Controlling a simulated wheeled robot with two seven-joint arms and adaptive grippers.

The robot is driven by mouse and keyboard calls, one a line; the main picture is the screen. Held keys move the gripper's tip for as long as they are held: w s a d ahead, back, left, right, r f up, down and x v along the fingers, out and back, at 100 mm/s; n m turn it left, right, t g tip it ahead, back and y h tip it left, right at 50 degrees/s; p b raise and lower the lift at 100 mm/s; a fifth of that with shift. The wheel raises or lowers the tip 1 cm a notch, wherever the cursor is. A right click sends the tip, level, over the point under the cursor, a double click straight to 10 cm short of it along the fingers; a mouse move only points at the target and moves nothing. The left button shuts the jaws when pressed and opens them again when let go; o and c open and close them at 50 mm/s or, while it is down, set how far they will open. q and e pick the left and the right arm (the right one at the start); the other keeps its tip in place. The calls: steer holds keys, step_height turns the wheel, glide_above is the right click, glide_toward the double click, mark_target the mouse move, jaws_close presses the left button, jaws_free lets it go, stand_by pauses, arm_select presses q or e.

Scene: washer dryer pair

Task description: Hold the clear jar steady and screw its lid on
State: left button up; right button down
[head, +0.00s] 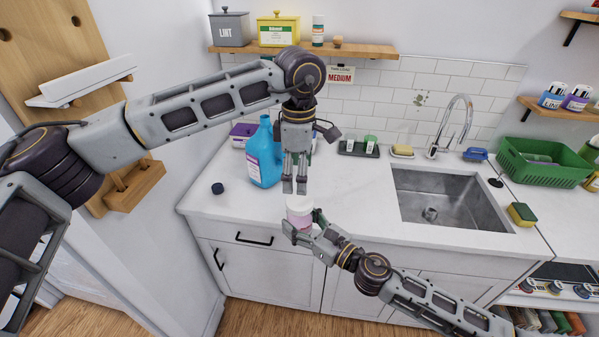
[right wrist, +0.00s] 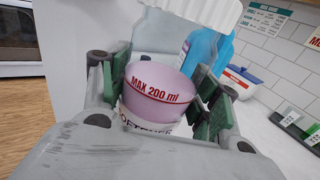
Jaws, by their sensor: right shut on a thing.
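The jar (head: 299,216) looks lilac, stands near the counter's front edge and has an open rim. In the right wrist view the jar (right wrist: 158,84) reads "MAX 200 ml" above a white label. My right gripper (head: 303,226) is shut around its sides. A white ribbed lid (right wrist: 218,10) hangs above the jar at the top of the wrist view, with a gap between them. In the head view the lid (head: 298,201) shows under the fingertips of my left gripper (head: 294,188), which points down from above. Whether those fingers grip the lid is unclear.
A blue bottle (head: 263,155) stands behind the jar, left of my left gripper. A dark cap (head: 217,188) lies on the left of the counter (head: 240,210). The sink (head: 445,200) is to the right, with a yellow sponge (head: 522,214) beyond it. The counter's left front is mostly clear.

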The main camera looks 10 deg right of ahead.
arm_select(q)
steer(key=n, duration=0.7)
steer(key=shift+s+n, duration=0.1)
steer(key=shift+n, duration=0.3)
steer(key=n, duration=0.4)
steer(key=shift+d, duration=0.1)
steer(key=n, duration=0.3)
steer(key=shift+s+n, duration=0.1)
steer(key=shift+n, duration=0.3)
steer(key=n, duration=0.3)
steer(key=shift+n, duration=0.4)
steer(key=n, duration=0.7)
steer(key=shift+n, duration=2.3)
